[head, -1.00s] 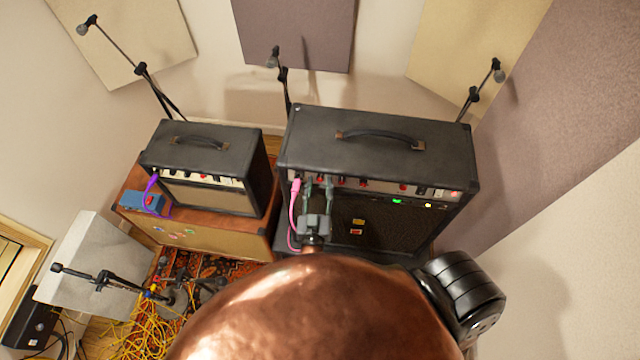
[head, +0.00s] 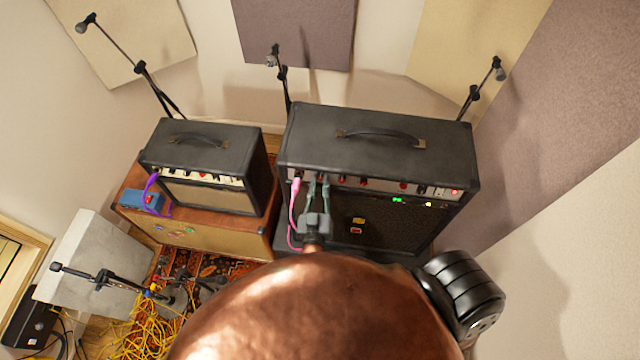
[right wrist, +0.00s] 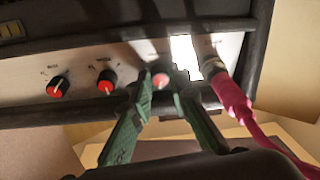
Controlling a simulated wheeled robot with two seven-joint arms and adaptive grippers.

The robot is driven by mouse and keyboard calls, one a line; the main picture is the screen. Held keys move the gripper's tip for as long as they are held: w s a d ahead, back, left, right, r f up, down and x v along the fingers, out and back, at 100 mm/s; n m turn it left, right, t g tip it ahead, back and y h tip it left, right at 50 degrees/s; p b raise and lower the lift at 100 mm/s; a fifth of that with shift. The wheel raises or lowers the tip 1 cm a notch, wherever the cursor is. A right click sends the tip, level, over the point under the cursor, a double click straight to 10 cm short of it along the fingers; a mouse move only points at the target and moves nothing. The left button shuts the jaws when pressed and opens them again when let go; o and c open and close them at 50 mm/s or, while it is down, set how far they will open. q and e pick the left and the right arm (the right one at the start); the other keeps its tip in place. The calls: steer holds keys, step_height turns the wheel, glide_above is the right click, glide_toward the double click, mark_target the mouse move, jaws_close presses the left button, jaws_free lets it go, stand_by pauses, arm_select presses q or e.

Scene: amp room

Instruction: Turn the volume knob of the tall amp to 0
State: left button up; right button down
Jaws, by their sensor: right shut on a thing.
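The tall amp (head: 378,150) is the black one on the right, with a row of red-capped knobs on its pale front panel. My right gripper (head: 318,182) is at the left part of this panel, just right of the pink cable plug. In the right wrist view its green fingers (right wrist: 160,88) are shut on the red-capped knob (right wrist: 160,78) nearest the pink plug (right wrist: 228,90). The fingers partly cover this knob, and glare and blur hide its label and pointer. My left gripper is not in view.
Two other red knobs (right wrist: 106,82) sit beside the held one. A smaller amp (head: 200,160) stands on a brown cabinet (head: 195,232) at left. Microphone stands rise behind the amps. Yellow cables (head: 145,325) lie on the rug at lower left.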

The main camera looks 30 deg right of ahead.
steer(key=n+b, duration=0.1)
steer(key=n, duration=0.2)
steer(key=shift+y, duration=0.3)
steer(key=shift+d+n+y+b, duration=0.1)
steer(key=shift+n+y+b, duration=0.2)
steer(key=shift+n, duration=0.6)
steer(key=shift+s+r+n+y, duration=0.1)
steer(key=shift+n+y, duration=0.2)
steer(key=shift+n, duration=0.9)
steer(key=c, duration=1.8)
jaws_free()
